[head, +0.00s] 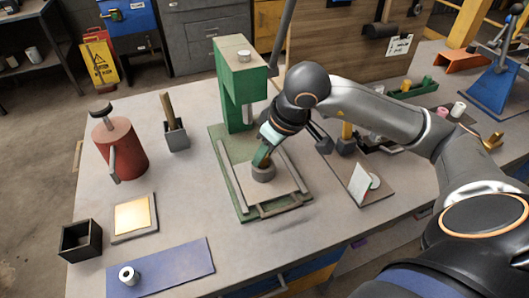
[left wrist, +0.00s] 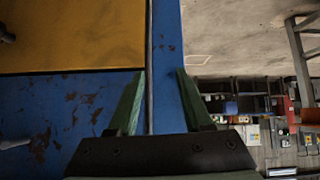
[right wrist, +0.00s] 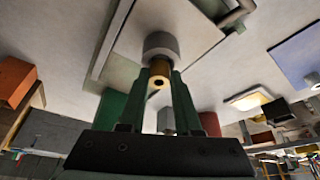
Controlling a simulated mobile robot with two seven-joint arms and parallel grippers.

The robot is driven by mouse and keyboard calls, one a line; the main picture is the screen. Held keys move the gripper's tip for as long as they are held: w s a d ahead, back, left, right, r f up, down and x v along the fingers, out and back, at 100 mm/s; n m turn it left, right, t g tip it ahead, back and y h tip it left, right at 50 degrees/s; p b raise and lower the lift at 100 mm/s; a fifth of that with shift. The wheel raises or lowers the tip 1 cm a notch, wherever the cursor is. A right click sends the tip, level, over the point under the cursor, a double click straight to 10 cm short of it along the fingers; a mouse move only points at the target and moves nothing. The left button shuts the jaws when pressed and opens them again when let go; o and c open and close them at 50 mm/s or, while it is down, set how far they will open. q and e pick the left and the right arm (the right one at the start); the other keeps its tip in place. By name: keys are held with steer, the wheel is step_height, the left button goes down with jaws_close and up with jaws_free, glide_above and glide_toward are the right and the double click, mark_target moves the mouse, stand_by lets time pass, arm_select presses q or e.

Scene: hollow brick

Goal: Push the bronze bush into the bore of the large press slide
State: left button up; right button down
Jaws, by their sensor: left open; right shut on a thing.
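A grey hollow cylinder, which I take to be the large press slide (head: 263,173), stands on the base of the green press (head: 238,90). It also shows in the right wrist view (right wrist: 160,43). My right gripper (head: 262,158) is just above it, tilted down, and shut on the bronze bush (right wrist: 158,74). In the right wrist view the bush's hole faces me and its far end meets the grey cylinder. How far it sits in the bore is hidden. My left gripper (left wrist: 160,76) is open and empty, in front of blue and yellow drawer fronts, outside the head view.
A blue mat (head: 180,270) with a small pale ring (head: 128,275) lies front left. A black box (head: 81,241), a yellow-topped pad (head: 133,217) and a red can (head: 120,148) stand left. A board with a pale upright plate (head: 359,184) is right of the press.

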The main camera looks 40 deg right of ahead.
steer(key=shift+b, duration=0.35)
steer(key=shift+s+r, duration=0.15)
steer(key=shift+r, duration=0.1)
stand_by(0.3)
steer(key=shift+f+b, duration=0.75)
steer(key=shift+b, duration=0.15)
stand_by(0.5)
